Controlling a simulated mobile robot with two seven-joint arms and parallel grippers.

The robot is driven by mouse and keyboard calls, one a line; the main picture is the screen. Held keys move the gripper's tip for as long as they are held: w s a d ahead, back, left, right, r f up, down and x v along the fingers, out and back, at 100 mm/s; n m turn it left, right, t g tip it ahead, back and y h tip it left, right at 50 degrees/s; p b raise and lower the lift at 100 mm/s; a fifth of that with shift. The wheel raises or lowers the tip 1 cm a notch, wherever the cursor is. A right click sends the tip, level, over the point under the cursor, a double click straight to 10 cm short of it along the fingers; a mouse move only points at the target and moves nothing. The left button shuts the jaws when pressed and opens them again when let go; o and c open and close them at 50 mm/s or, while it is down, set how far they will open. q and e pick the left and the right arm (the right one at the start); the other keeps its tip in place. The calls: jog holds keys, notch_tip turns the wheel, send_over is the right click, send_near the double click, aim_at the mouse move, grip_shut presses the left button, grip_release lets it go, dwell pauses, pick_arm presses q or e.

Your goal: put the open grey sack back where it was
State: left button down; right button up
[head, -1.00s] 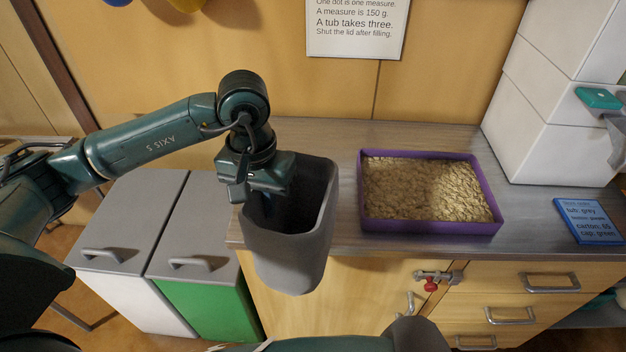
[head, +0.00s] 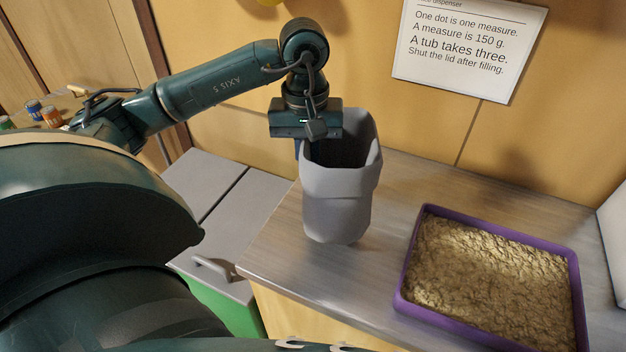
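The open grey sack (head: 337,205) is upright with its dark mouth facing up, at the left part of the counter (head: 285,232). My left gripper (head: 312,135) is at the sack's rear left rim, with its fingers reaching down at the rim and partly hidden by the sack. It appears to be shut on that rim. The sack's base is over the counter top; I cannot tell whether it touches it. My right gripper is not in view.
A purple tray (head: 402,285) of oat-like flakes sits on the counter right of the sack. Grey-lidded bins (head: 215,210) stand left of the counter. A printed notice (head: 468,45) hangs on the wall. Counter between sack and tray is clear.

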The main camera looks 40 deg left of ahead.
pick_arm(q)
notch_tip(320, 180, down, 4)
jog(key=shift+f+b, duration=0.15)
jog(key=shift+b, duration=0.95)
jog(key=shift+w, duration=0.1)
jog(key=shift+f, duration=0.1)
jog(key=c, duration=1.5)
grip_release()
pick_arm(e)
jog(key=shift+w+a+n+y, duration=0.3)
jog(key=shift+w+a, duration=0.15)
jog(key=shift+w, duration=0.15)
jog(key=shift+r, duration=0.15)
